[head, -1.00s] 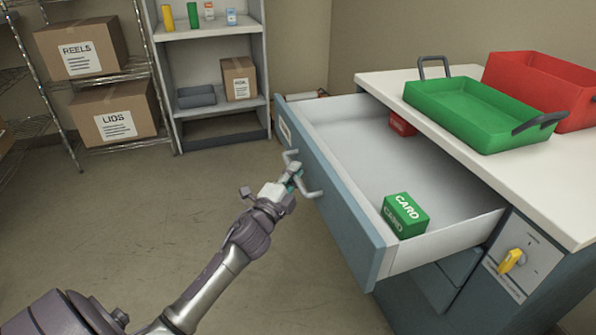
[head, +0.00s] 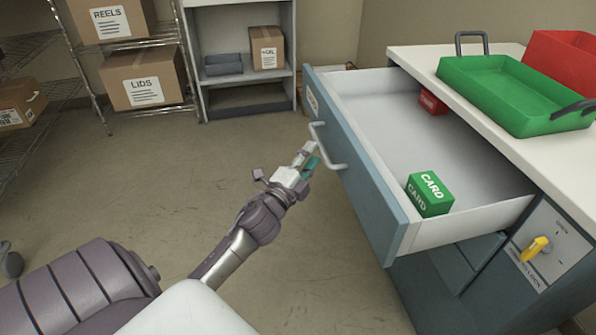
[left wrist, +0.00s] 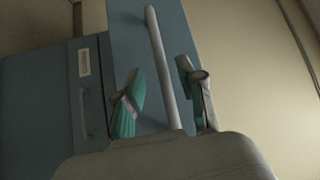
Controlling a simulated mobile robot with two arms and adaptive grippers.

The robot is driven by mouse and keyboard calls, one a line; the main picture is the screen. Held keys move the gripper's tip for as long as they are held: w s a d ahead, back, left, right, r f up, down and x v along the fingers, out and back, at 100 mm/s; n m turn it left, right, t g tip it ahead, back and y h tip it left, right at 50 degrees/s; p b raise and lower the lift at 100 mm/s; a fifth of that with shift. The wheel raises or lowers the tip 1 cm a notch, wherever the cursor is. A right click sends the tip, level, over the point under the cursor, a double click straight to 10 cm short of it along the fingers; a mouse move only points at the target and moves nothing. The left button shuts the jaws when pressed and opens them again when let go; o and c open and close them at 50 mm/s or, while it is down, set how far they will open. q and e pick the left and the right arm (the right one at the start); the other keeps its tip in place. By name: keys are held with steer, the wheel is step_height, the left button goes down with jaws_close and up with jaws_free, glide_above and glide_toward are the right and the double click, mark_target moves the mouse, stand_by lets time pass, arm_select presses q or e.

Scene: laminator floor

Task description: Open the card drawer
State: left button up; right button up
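The card drawer (head: 372,185) has a blue-grey front and white inside, and stands far out of the cabinet. A green box marked CARD (head: 430,194) and a red box (head: 432,102) lie in it. The drawer's bar handle (head: 328,150) is pale grey; in the left wrist view the handle (left wrist: 162,65) runs between the finger lines. My left gripper (head: 308,157) is just in front of the handle, fingers spread. In the left wrist view its teal-padded fingers (left wrist: 164,98) stand apart with a gap on either side of the bar. My right gripper is not in view.
A green tray (head: 505,100) and a red bin (head: 560,62) stand on the white worktop (head: 530,150). A yellow knob (head: 535,247) is on the cabinet side. Shelves with cartons (head: 145,78) stand at the back left. The floor (head: 200,165) left of the drawer is clear.

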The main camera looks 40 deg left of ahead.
arm_select(q)
steer(key=s+d, duration=0.1)
steer(key=s, duration=0.6)
steer(key=shift+f, duration=0.45)
